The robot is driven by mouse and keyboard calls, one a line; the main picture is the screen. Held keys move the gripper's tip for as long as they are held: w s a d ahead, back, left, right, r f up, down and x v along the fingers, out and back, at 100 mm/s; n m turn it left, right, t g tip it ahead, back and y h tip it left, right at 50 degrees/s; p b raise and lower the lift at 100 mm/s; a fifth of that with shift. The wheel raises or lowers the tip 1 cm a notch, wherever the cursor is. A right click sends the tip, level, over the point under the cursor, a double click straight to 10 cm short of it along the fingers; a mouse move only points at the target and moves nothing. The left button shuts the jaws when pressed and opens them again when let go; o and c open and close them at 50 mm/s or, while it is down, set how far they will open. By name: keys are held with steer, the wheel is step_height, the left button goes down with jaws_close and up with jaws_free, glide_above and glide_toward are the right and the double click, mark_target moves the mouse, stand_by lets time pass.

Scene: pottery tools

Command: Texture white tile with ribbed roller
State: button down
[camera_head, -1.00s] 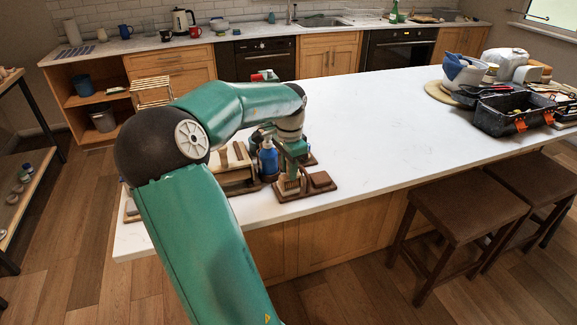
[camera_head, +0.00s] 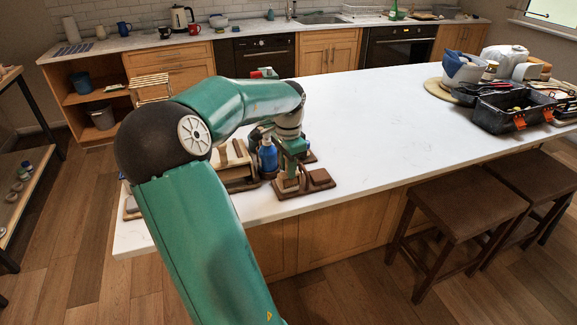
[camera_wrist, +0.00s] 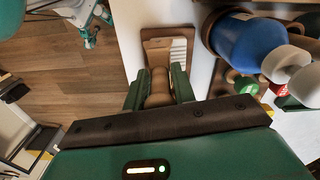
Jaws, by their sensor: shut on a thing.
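My gripper (camera_wrist: 158,88) is shut on the roller, a tan-brown cylinder (camera_wrist: 159,82) between its two green fingers in the wrist view. The white tile (camera_wrist: 179,50) lies just ahead of the fingers on a brown board (camera_wrist: 154,44), with fine parallel lines across its visible part. The fingers and roller hide the rest of the tile. I cannot tell whether the roller touches it. In the head view my gripper (camera_head: 291,172) points down over the brown board (camera_head: 286,193) near the counter's front edge. The tile is not clear there.
A blue bottle (camera_head: 268,157) stands close beside my gripper and also shows in the wrist view (camera_wrist: 247,45). A wooden rack (camera_head: 238,170) is left of it. A brown block (camera_head: 319,178) is at the right. The white counter (camera_head: 390,130) is clear toward the middle.

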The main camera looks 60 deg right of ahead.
steer(key=shift+w+d+f, duration=0.1)
steer(key=shift+w+d, duration=0.15)
steer(key=shift+d, duration=0.1)
stand_by(0.7)
steer(key=shift+r, duration=3.05)
